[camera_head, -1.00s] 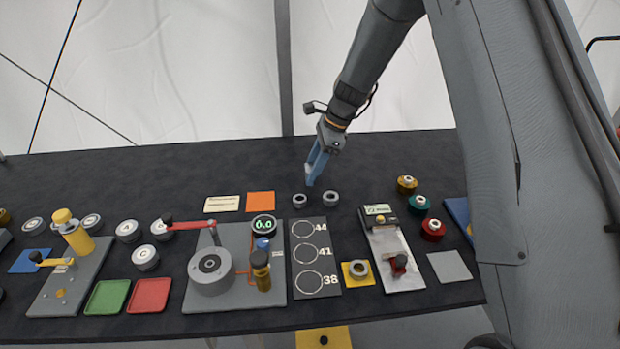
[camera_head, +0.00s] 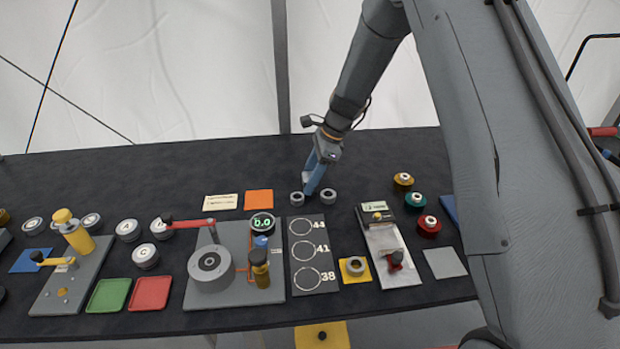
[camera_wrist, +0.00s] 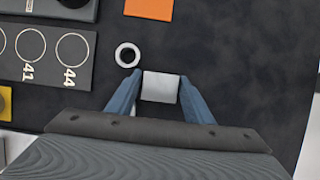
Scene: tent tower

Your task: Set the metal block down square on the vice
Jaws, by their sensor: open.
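My gripper (camera_head: 311,188) points down above the table's back part, near two grey rings. In the wrist view its two blue fingers (camera_wrist: 161,80) stand apart, with a pale metallic block (camera_wrist: 161,88) between them. I cannot tell whether the fingers touch it. In the head view a small pale patch shows at the fingertips, too small to make out clearly.
One grey ring (camera_head: 297,198) is left of the fingertips, another (camera_head: 328,196) right of them. A black card with circles (camera_head: 313,255) lies in front. An orange square (camera_head: 258,199) is to the left. Several coloured spools (camera_head: 416,201) stand right. The table behind the rings is clear.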

